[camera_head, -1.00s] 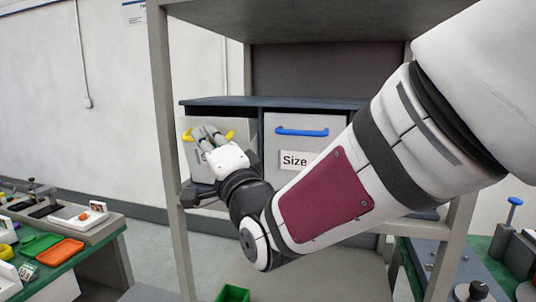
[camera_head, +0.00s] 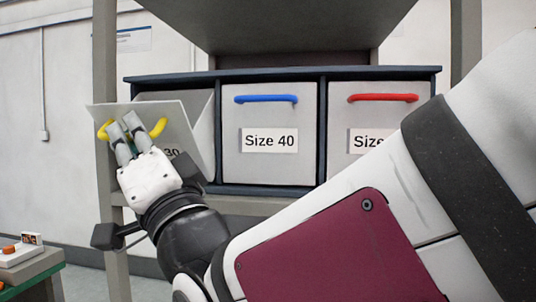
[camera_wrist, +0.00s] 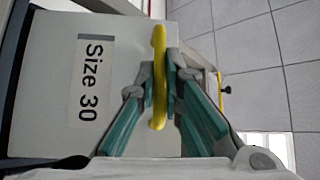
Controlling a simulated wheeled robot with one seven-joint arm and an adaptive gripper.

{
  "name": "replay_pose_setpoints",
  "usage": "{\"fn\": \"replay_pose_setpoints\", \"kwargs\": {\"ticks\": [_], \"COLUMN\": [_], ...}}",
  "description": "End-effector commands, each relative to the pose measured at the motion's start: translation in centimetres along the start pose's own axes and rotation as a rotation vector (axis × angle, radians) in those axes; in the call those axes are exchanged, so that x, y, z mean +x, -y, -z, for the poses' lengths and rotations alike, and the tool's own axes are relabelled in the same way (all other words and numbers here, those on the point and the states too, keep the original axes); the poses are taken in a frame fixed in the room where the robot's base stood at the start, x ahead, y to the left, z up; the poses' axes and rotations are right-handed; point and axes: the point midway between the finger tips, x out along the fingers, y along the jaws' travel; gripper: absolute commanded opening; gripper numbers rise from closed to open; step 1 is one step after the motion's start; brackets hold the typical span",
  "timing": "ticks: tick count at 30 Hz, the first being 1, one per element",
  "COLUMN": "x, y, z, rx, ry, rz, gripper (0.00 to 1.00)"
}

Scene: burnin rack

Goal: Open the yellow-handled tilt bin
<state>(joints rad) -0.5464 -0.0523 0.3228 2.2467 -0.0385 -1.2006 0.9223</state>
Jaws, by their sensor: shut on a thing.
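The yellow-handled tilt bin (camera_head: 186,121) is the left one of three bins in the rack. Its front leans outward at the top, and a dark gap shows behind it. Its label reads "Size 30" in the wrist view (camera_wrist: 90,78). My gripper (camera_head: 130,127) is at its yellow handle (camera_head: 158,127), with the fingers closed around the bar. In the wrist view the yellow handle (camera_wrist: 159,75) runs between the two fingers. My gripper hides the middle of the handle and part of the label in the head view.
A blue-handled bin (camera_head: 268,150) labelled "Size 40" and a red-handled bin (camera_head: 385,115) stand to the right, both closed. A rack post (camera_head: 105,60) stands at the left. Part of a workbench (camera_head: 30,270) shows at lower left. Floor tiles show in the wrist view.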

Motion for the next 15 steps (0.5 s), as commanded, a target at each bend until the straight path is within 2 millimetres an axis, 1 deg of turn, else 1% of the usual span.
{"fn": "replay_pose_setpoints", "kwargs": {"ticks": [1, 15], "x": [-0.30, -0.65], "y": [-0.46, -0.24], "z": [-0.24, -0.61], "rx": [-0.010, -0.047], "ry": [-0.001, 0.000], "rz": [0.006, 0.042], "gripper": [0.00, 0.00]}}
